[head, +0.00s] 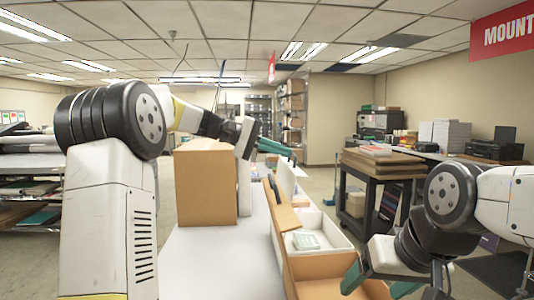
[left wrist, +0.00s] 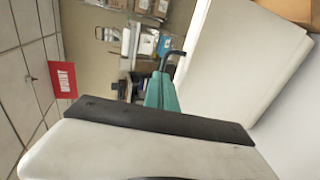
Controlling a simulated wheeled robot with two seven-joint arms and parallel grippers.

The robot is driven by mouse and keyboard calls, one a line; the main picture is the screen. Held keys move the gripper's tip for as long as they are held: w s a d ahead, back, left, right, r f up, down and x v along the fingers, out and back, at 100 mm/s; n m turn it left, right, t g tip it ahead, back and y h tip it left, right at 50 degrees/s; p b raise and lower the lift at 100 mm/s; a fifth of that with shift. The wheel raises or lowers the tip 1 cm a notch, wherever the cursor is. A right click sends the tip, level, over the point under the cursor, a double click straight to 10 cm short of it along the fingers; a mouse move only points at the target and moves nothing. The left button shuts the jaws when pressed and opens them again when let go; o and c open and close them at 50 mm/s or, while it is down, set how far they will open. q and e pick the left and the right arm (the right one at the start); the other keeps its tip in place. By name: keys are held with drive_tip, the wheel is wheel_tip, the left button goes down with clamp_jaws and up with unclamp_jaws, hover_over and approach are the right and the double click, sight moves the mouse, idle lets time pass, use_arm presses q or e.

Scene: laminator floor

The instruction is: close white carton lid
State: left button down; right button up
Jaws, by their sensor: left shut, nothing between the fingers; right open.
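An open white carton (head: 340,242) stands on the white table right of centre in the head view, with a small pale-green packet (head: 305,241) inside. A white upright panel (head: 287,178) rises at its far end; I cannot tell whether it is the lid. My left gripper (head: 285,150) is shut and empty, its teal fingers above and beyond that panel. In the left wrist view the teal fingers (left wrist: 160,90) are together beside a large white panel (left wrist: 240,55). My right gripper (head: 378,281) is open at the lower right, over the near brown carton (head: 310,268).
A tall brown box (head: 205,185) stands on the white table (head: 215,262) to the left. A brown flap (head: 283,207) sticks up beside the white carton. A dark cart (head: 375,185) with stacked boards is on the right. The table's near left part is clear.

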use_arm(q)
drive_tip(key=w+d+f+g+y, duration=0.1)
drive_tip(key=d+f+y, duration=0.2)
drive_tip(key=d, duration=0.4)
drive_tip(key=w+d+f+g+y, duration=0.1)
drive_tip(key=w+d+f+y, duration=0.1)
drive_tip(key=d+f+y, duration=0.3)
drive_tip(key=shift+h, duration=0.4)
drive_tip(key=shift+x, duration=8.4)
drive_tip(key=shift+d+r, duration=0.1)
drive_tip(key=shift+d, duration=0.05)
